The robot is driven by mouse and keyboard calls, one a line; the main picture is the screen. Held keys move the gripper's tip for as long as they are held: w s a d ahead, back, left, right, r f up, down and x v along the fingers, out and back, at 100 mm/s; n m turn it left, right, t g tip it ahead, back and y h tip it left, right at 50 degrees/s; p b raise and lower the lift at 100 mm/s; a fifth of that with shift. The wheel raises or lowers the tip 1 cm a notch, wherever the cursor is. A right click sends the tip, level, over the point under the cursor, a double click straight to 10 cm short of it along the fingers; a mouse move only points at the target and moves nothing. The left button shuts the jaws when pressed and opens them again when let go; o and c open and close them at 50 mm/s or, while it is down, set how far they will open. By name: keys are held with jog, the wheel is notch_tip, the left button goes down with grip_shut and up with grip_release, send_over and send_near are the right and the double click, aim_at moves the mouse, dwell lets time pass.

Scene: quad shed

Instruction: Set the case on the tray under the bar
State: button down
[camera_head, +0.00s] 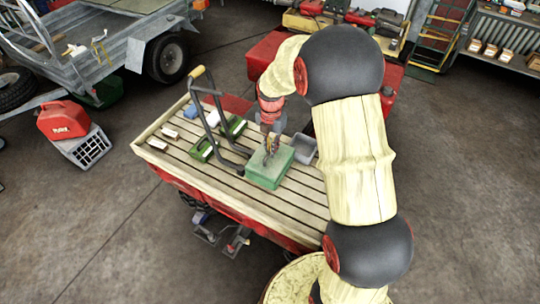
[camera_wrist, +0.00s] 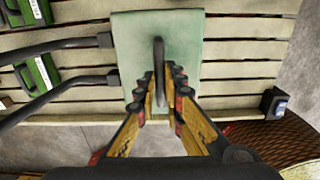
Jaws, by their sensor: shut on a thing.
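The case is a pale green box (camera_head: 268,170) with a dark handle on top. My gripper (camera_head: 270,146) is shut on that handle, and in the wrist view the fingers (camera_wrist: 160,95) straddle it above the green lid (camera_wrist: 190,40). The case is over the slatted wooden deck (camera_head: 300,200); I cannot tell whether it touches the slats. The bar (camera_head: 205,115) is a dark bent tube with a tan grip, standing left of the case. In the wrist view its two legs (camera_wrist: 60,45) reach the case's left side. A grey tray (camera_head: 303,148) lies right of the case.
A small dark block (camera_wrist: 275,103) is at the deck edge in the wrist view. A red can (camera_head: 63,120) and a trailer (camera_head: 100,40) stand beyond.

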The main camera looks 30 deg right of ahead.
aim_at(271, 160)
jog(key=shift+s+a+f, duration=0.1)
jog(key=shift+a+f, duration=0.05)
jog(key=shift+f, duration=0.05)
notch_tip(271, 160, down, 3)
jog(key=shift+s+a+f, duration=0.1)
jog(key=shift+s+a, duration=0.05)
jog(key=shift+f, duration=0.2)
jog(key=shift+r, duration=0.1)
jog(key=c, duration=2.4)
grip_release()
jog(key=shift+f, duration=0.25)
jog(key=o, duration=0.5)
jog(key=shift+r, duration=0.1)
